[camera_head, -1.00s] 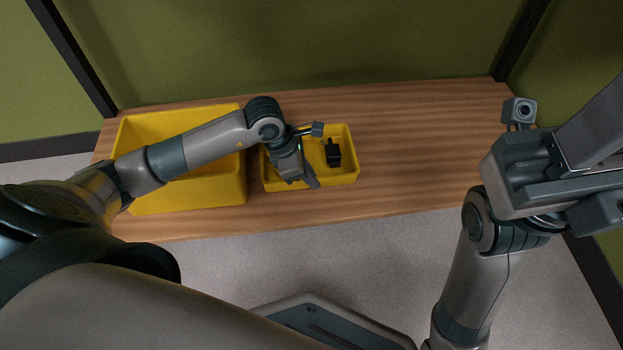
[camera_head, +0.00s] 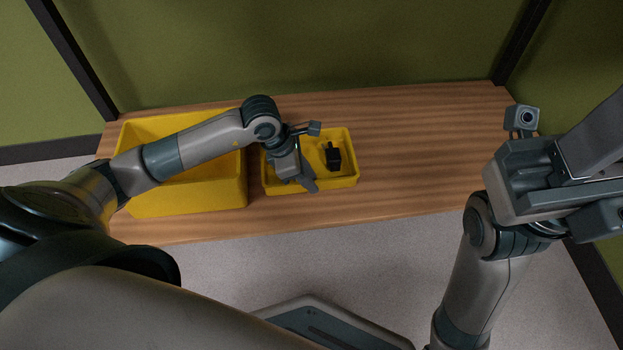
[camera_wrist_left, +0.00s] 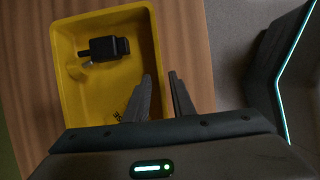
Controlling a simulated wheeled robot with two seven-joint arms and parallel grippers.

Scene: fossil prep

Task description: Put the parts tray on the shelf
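The parts tray, a shallow yellow tray (camera_head: 352,176), sits on the wooden surface right of a larger yellow bin. In the left wrist view the tray (camera_wrist_left: 72,98) holds a black block-like part (camera_wrist_left: 104,48) and a small yellowish piece (camera_wrist_left: 84,61). My left gripper (camera_head: 312,188) is at the tray's near side. In the left wrist view its fingers (camera_wrist_left: 162,76) are apart, one over the tray's inside and one outside the wall. My right gripper is up at the right, away from the tray; its fingertips cannot be made out. I cannot pick out a separate shelf.
The larger yellow bin (camera_head: 215,196) stands close left of the tray. The wooden surface (camera_head: 430,150) is clear to the right of the tray. Dark posts (camera_head: 70,60) and a green wall (camera_head: 300,45) stand behind.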

